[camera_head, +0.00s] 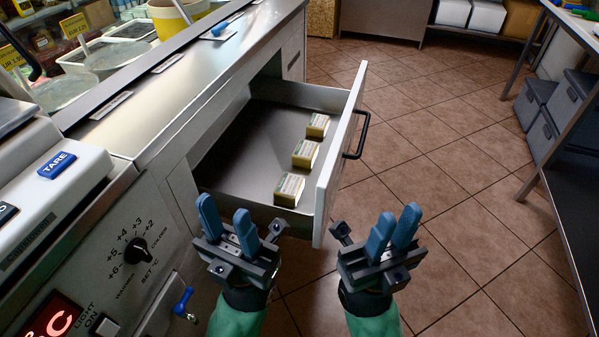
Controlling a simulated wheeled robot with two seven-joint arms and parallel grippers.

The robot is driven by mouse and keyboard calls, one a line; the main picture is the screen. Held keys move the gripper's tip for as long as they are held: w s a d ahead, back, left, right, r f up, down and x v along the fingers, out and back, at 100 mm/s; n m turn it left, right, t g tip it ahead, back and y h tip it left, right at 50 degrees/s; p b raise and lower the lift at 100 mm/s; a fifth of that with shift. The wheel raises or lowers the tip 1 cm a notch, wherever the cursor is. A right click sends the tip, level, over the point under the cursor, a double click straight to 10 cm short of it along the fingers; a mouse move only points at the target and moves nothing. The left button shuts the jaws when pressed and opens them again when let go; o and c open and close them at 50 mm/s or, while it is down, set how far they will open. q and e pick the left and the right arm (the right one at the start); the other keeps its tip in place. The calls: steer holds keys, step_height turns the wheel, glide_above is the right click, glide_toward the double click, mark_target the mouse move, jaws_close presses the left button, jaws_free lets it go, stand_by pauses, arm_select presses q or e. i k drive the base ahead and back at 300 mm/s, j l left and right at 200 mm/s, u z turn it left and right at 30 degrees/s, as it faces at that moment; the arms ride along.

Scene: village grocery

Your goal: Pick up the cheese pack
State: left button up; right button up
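Three small yellow packs with pale printed tops, which look like cheese packs, stand in a row in an open drawer (250,140). The near pack (289,190), the middle pack (305,154) and the far pack (317,125) lie along the drawer's front panel, with gaps between them. My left gripper (224,217) is in front of the drawer's near side, left of the near pack and apart from it. Its blue fingers are apart and empty. My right gripper (397,226) is outside the drawer, right of its front panel. Its fingers are slightly apart and empty.
The drawer's white front panel (338,160) with a dark handle (359,135) stands between the packs and my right gripper. A metal counter (185,85) with a scale (50,170) is at left. Grey crates (568,105) stand under a table at right. The tiled floor between is clear.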

mark_target(304, 155)
steer(key=i+l, duration=0.2)
steer(key=i, duration=0.3)
steer(key=k, duration=0.45)
steer(key=i+l+u, duration=0.4)
steer(key=l, duration=0.5)
steer(key=l+u, duration=0.4)
steer(key=l, duration=0.5)
steer(key=l+u, duration=0.45)
steer(key=l, duration=0.6)
steer(key=i, duration=0.05)
